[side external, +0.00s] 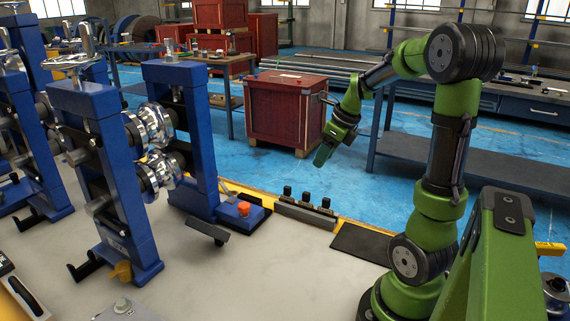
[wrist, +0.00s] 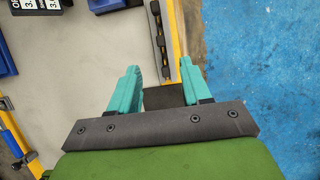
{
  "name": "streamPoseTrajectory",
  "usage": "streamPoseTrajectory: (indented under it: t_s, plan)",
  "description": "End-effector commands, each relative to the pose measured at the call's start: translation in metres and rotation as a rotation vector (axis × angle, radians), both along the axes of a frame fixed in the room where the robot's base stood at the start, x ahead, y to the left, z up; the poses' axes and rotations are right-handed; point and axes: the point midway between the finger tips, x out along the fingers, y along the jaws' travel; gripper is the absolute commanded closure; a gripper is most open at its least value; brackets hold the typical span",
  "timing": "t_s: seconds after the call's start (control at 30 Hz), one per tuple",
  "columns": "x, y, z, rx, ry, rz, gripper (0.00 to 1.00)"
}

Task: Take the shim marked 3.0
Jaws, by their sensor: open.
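A low dark rack (side external: 305,213) holds three upright black-topped pieces, which look like shims with grips. The pieces are the left one (side external: 287,192), the middle one (side external: 306,199) and the right one (side external: 326,204). No markings on them can be read, so I cannot tell which is 3.0. The rack also shows in the wrist view (wrist: 152,32), beyond my fingertips. My gripper (side external: 322,157) hangs above and behind the rack, apart from it. Its teal fingers (wrist: 163,75) are spread with nothing between them.
A dark mat (side external: 360,244) lies right of the rack. A tilted dark plate (side external: 207,231) and blue roll stands (side external: 185,130) are to its left.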

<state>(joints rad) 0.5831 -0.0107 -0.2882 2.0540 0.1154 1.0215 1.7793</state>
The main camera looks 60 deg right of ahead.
Motion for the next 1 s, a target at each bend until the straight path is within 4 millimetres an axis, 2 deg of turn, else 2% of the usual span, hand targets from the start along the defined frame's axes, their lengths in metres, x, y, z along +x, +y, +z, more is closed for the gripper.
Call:
streamPoseTrajectory:
  t_s: [0.43, 0.6, 0.77, 1.0]
  plan:
    - [0.032, 0.001, -0.084, 0.005, 0.007, -0.003, 0.52]
    - [0.041, 0.001, -0.102, 0.003, 0.003, -0.001, 0.52]
    - [0.043, 0.001, -0.111, 0.003, 0.003, -0.002, 0.52]
    - [0.051, 0.0, -0.146, 0.004, 0.004, -0.001, 0.52]
